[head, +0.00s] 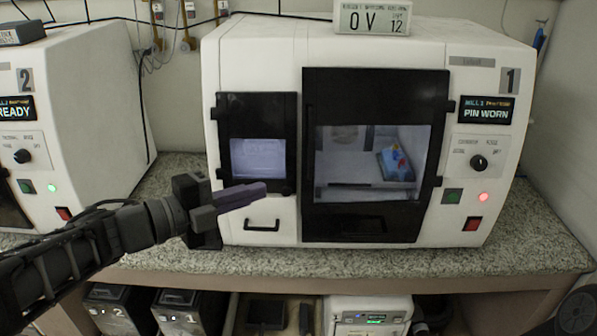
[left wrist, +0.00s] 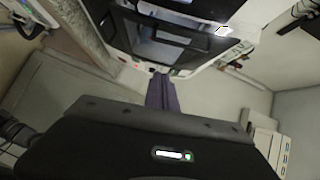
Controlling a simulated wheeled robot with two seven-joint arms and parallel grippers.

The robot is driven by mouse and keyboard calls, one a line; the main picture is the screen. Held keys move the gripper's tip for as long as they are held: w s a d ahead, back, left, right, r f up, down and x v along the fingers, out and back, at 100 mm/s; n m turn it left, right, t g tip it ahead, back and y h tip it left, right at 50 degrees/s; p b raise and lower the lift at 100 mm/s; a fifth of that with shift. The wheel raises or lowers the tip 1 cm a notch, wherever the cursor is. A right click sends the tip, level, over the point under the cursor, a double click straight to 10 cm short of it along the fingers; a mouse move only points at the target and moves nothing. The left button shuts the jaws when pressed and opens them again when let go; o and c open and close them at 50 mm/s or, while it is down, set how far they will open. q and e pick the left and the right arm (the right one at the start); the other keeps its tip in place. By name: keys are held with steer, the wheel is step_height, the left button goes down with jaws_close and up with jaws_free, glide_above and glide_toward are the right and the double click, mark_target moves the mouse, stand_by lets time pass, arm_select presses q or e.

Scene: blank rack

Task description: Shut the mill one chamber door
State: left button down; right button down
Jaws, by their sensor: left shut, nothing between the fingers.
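Mill one (head: 420,45) is a white machine marked 1 on the counter, with a screen reading PIN WORN. Its large dark-framed chamber door (head: 375,88) covers the middle of the front and looks flush with it. A blue and coloured item shows through its window. A smaller dark door (head: 257,107) with a lit pane is left of it. My left gripper (head: 252,192) is shut and empty, in front of the small door's lower part; I cannot tell if it touches. In the left wrist view the purple fingers (left wrist: 161,92) are together below the machine front. My right gripper is not in view.
Mill two (head: 75,100), reading READY, stands at the left. A sign (head: 372,17) sits on top of mill one. A drawer handle (head: 262,225) is below the small door. The granite counter (head: 400,262) is clear in front; bins and a white device are below.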

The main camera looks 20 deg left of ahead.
arm_select(q)
steer(key=shift+w+d, duration=0.1)
steer(key=shift+w, duration=0.05)
steer(key=p, duration=0.1)
glide_toward(312, 166)
steer(key=w+d, duration=0.4)
steer(key=shift+w+d+f, duration=0.1)
steer(key=shift+w+f, duration=0.15)
steer(key=shift+f, duration=0.25)
steer(key=shift+w+p, duration=0.3)
steer(key=w+a, duration=0.2)
steer(key=w, duration=0.1)
steer(key=shift+w+f, duration=0.15)
steer(key=shift+f, duration=0.25)
